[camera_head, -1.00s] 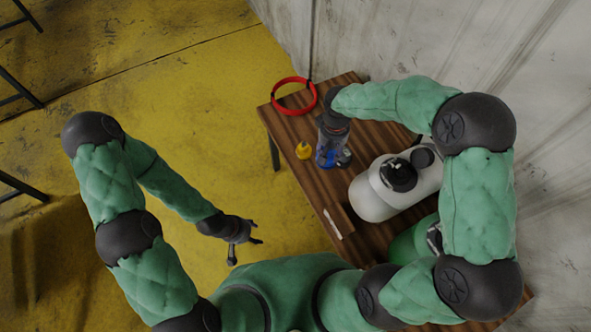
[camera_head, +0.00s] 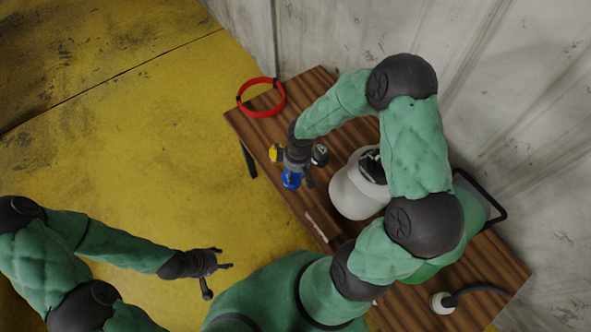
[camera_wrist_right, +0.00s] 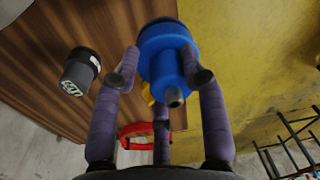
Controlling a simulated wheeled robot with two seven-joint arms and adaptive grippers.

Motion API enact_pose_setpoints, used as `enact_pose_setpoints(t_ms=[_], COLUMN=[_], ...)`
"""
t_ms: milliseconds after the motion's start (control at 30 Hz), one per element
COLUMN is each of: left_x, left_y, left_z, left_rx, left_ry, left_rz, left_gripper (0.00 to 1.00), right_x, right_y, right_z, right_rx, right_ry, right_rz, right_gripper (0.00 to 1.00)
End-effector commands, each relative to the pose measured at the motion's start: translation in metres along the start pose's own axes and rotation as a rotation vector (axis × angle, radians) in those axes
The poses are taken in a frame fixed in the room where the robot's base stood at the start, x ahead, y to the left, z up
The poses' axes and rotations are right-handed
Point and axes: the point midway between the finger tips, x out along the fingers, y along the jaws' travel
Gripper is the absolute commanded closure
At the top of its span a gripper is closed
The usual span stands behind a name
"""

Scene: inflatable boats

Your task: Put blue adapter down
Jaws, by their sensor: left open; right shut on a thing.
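The blue adapter (camera_head: 291,180) is a round piece with a wide flange and a narrower nozzle end. In the right wrist view the blue adapter (camera_wrist_right: 162,62) sits between the fingers of my right gripper (camera_wrist_right: 160,82), which is shut on it. In the head view my right gripper (camera_head: 299,172) points down over the left part of the wooden table (camera_head: 300,93), near its front-left edge. I cannot tell if the adapter touches the tabletop. My left gripper (camera_head: 222,264) is open and empty, over the yellow floor left of the table.
A dark round adapter (camera_head: 320,154) and a yellow piece (camera_head: 275,153) are close to my right gripper. A red ring (camera_head: 241,104) lies at the far corner. A pale strip (camera_head: 318,228) lies by the front edge.

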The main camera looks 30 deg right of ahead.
Motion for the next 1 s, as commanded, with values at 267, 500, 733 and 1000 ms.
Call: enact_pose_setpoints(t_ms=[267, 500, 733, 1000], left_x=[0.018, 0.023, 0.031, 0.042], left_y=[-0.006, -0.008, -0.011, -0.015], left_z=[-0.001, -0.001, -0.001, -0.001], left_rx=[0.0, 0.0, 0.0, 0.0], left_ry=[0.0, 0.0, 0.0, -0.001], left_rz=[0.0, 0.0, 0.0, 0.0], left_gripper=[0.44, 0.44, 0.44, 0.44], right_x=[0.043, 0.059, 0.077, 0.1], right_y=[0.042, 0.057, 0.065, 0.066], right_z=[-0.021, -0.028, -0.031, -0.03], right_rx=[0.002, 0.0, 0.001, 0.001], right_ry=[-0.002, -0.001, -0.002, -0.001], right_rz=[-0.001, 0.0, -0.001, 0.0], right_gripper=[1.0, 1.0, 1.0, 1.0])
